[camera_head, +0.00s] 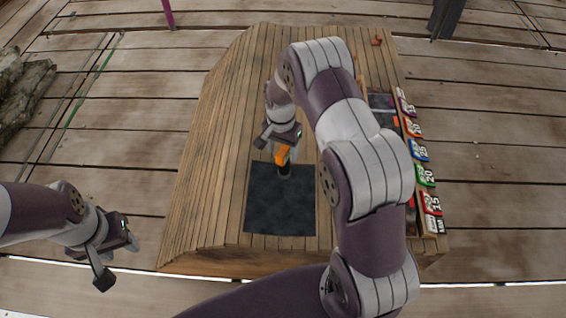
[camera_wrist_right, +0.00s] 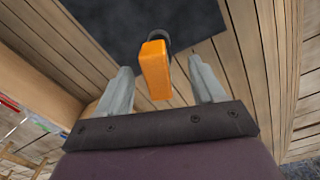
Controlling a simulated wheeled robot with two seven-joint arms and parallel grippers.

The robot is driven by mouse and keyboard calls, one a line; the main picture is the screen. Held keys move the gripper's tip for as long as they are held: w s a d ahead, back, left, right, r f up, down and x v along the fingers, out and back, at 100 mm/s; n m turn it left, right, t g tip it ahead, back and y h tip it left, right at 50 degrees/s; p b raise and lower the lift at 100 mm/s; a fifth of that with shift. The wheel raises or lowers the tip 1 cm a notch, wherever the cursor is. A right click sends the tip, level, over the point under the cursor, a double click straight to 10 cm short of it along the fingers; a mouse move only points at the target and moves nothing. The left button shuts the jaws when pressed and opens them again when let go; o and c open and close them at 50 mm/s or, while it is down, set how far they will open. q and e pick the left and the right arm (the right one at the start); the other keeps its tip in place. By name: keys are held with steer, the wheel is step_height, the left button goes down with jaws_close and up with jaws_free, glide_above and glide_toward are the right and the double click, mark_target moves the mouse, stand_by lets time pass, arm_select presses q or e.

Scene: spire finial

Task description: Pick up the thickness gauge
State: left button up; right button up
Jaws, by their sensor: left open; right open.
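An orange and black tool, which I take to be the thickness gauge (camera_head: 282,155), stands at the far edge of the dark mat (camera_head: 280,205) on the wooden table. Its orange part (camera_wrist_right: 154,70) shows between the fingers in the right wrist view, with a dark round part beyond it. My right gripper (camera_wrist_right: 160,68) is open, one finger on each side of the orange part, with gaps visible on both sides. In the head view my right gripper (camera_head: 279,146) is partly hidden by its own wrist. My left gripper (camera_head: 119,262) is open and empty, left of the table.
Numbered coloured blocks (camera_head: 424,174) line the table's right edge, beside a dark tray (camera_head: 380,101) partly hidden by my right arm. A small reddish object (camera_head: 376,40) lies at the far right corner. The table's left half (camera_head: 222,130) is clear.

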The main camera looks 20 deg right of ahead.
step_height(320, 180, down, 6)
steer(key=shift+s+d+r+b, duration=0.15)
steer(key=shift+r+b, duration=0.1)
steer(key=shift+b, duration=1)
steer(key=shift+r, duration=0.1)
jaws_close()
steer(key=shift+r, duration=0.1)
